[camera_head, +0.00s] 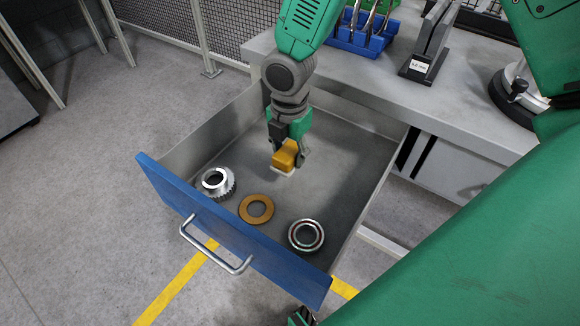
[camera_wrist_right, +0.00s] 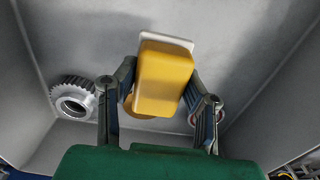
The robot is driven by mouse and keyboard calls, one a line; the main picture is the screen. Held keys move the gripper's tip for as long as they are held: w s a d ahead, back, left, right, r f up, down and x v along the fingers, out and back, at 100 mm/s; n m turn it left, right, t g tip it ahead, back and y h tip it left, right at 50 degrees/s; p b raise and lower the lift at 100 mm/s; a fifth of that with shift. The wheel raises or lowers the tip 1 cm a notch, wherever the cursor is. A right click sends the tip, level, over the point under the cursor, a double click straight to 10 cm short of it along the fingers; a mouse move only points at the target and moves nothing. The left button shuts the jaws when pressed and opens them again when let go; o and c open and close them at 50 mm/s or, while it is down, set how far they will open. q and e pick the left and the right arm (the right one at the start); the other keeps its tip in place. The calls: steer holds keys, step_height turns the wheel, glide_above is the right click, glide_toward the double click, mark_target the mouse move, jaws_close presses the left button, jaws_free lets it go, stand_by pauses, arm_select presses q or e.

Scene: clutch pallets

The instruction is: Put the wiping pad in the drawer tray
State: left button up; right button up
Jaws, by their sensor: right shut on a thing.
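The wiping pad (camera_head: 285,156) is a yellow-orange block with a white base. It is inside the open drawer tray (camera_head: 200,140), a grey box with a blue front. My right gripper (camera_head: 287,152) reaches down into the tray and is shut on the pad. The right wrist view shows the pad (camera_wrist_right: 163,80) between the two fingers (camera_wrist_right: 160,95). Its white base is at or just above the tray floor; I cannot tell if it touches. A small dark part at the bottom edge of the head view may be my left gripper (camera_head: 301,316), mostly cut off.
A toothed metal gear (camera_head: 217,182), an orange-brown ring (camera_head: 256,209) and a metal bearing ring (camera_head: 306,235) lie in the tray near its front. The grey worktop (camera_head: 400,100) behind carries a blue tool rack (camera_head: 360,35). Tray floor right of the pad is clear.

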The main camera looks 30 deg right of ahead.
mark_target(291, 149)
steer(key=shift+d+f, duration=0.15)
steer(key=shift+f, duration=0.65)
step_height(291, 149, down, 3)
steer(key=shift+f+b, duration=0.2)
steer(key=shift+b, duration=0.35)
steer(key=o, duration=1.1)
step_height(291, 149, up, 12)
steer(key=p, duration=0.3)
steer(key=shift+f, duration=0.25)
steer(key=shift+r, duration=0.35)
